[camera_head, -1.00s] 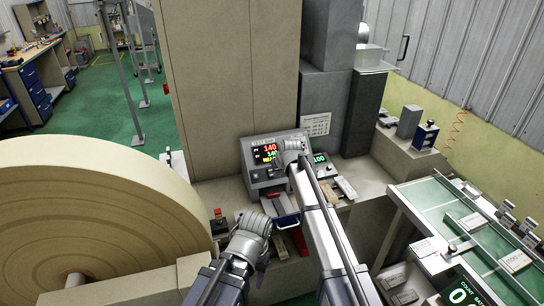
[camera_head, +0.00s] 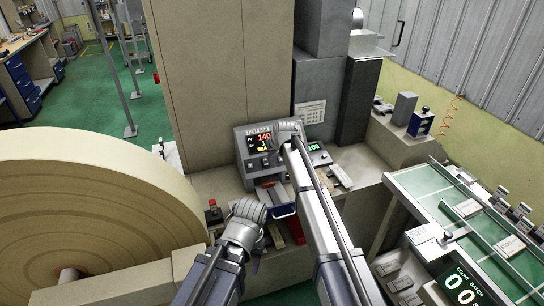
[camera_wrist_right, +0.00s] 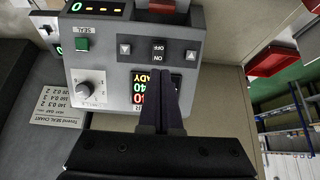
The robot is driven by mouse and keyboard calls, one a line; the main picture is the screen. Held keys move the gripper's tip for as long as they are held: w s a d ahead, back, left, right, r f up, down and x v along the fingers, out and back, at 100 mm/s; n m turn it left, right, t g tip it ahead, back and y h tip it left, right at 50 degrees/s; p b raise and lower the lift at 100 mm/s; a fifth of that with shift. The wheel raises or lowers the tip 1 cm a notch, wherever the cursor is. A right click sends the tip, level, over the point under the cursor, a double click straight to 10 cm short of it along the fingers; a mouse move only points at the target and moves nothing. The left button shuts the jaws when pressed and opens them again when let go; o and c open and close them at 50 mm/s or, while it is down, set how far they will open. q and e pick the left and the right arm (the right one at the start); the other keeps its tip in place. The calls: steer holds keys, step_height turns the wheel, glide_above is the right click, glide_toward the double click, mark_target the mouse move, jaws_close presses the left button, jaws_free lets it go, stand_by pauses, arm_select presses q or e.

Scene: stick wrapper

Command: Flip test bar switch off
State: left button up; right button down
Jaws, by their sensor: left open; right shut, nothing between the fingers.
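The grey test bar box (camera_head: 241,149) stands on the bench with a lit display; its top label reads TEST BAR. In the right wrist view the panel appears upside down. In the head view my right gripper (camera_head: 289,128) hides part of the panel. My left gripper (camera_head: 246,214) is open over the bench, in front and apart from the box.
A large paper roll (camera_head: 90,195) fills the left. A red button box (camera_head: 213,212) stands beside my left gripper. A green conveyor (camera_head: 440,190) is at right.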

mark_target(266, 164)
steer(key=b+x, duration=0.9)
steer(key=x, duration=0.2)
steer(key=shift+w+f, duration=0.25)
steer(key=shift+f, duration=0.1)
steer(key=shift+r, duration=0.1)
steer(key=f+t+b, duration=0.1)
steer(key=b, duration=0.3)
steer(key=shift+s+f+t, duration=0.4)
steer(key=shift+w+r+p, duration=0.3)
steer(key=shift+r+p, duration=0.2)
steer(key=shift+p, duration=0.1)
steer(key=shift+w+a+r+p, duration=0.15)
steer(key=shift+w+r+p, duration=0.15)
steer(key=shift+r+p, duration=0.45)
steer(key=shift+s+f, duration=0.1)
steer(key=shift+s, duration=0.05)
